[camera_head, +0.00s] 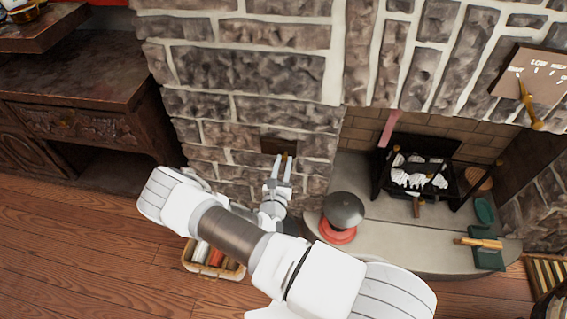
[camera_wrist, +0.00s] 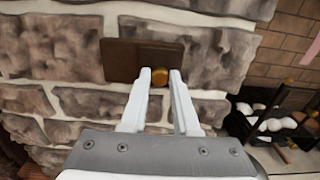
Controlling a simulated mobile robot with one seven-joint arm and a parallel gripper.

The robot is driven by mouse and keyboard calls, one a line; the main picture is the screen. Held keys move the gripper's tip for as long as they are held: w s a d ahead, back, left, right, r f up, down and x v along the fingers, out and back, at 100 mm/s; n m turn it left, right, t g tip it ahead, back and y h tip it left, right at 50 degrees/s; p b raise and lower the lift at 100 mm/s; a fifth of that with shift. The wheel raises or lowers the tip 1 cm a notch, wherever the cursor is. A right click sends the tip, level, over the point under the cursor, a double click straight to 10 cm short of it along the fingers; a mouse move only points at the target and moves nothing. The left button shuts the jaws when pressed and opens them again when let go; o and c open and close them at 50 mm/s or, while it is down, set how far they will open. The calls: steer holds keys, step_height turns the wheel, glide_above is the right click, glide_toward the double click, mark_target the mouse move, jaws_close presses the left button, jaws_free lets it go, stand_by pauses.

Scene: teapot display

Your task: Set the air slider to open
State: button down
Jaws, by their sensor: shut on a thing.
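A dark brown plate (camera_wrist: 122,60) with a round brass knob (camera_wrist: 160,78) is set on the stone chimney wall; I take this as the air slider. In the wrist view the knob sits right of the plate's middle, at its lower part. In the head view the plate (camera_head: 268,145) is small and partly hidden by my fingers. My gripper (camera_wrist: 160,74) has its two white fingers on either side of the knob, shut on it. It also shows in the head view (camera_head: 282,162). No open or closed marking is legible on the plate.
A dial board (camera_head: 537,82) with a brass pointer hangs at upper right. Below are a black grate (camera_head: 418,170) on the hearth, a dark dome on a red base (camera_head: 343,213), and a basket (camera_head: 213,262). A wooden cabinet (camera_head: 70,110) stands left.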

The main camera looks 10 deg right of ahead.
steer(key=a, duration=0.1)
steer(key=w+a, duration=0.1)
steer(key=a, duration=0.1)
steer(key=w+a, duration=0.1)
steer(key=shift+a, duration=0.3)
steer(key=c, duration=0.7)
jaws_free()
steer(key=shift+s, duration=0.2)
